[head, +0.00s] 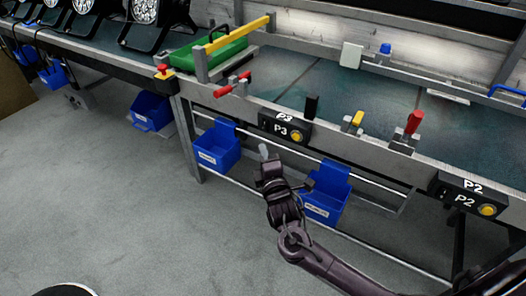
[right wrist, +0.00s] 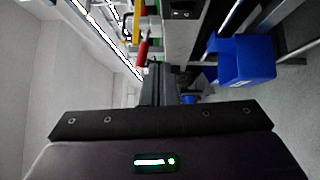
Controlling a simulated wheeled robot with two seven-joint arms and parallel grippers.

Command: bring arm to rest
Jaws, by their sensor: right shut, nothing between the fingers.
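My right gripper (head: 264,155) is in the lower middle of the head view, its arm coming in from the lower right. It is shut and empty, in front of the workbench's front edge, below the P3 control box (head: 285,128). In the right wrist view the gripper's dark body (right wrist: 160,122) fills the lower part, and its narrow fingers point away toward the bench. My left gripper is not in view.
The workbench (head: 310,80) runs across the back. Blue bins (head: 215,147) and (head: 325,190) hang below its edge, one close behind my right gripper. Red-handled clamps (head: 414,122) stand on the edge. Par cans (head: 147,14) are upper left. The grey floor (head: 110,200) at left is clear.

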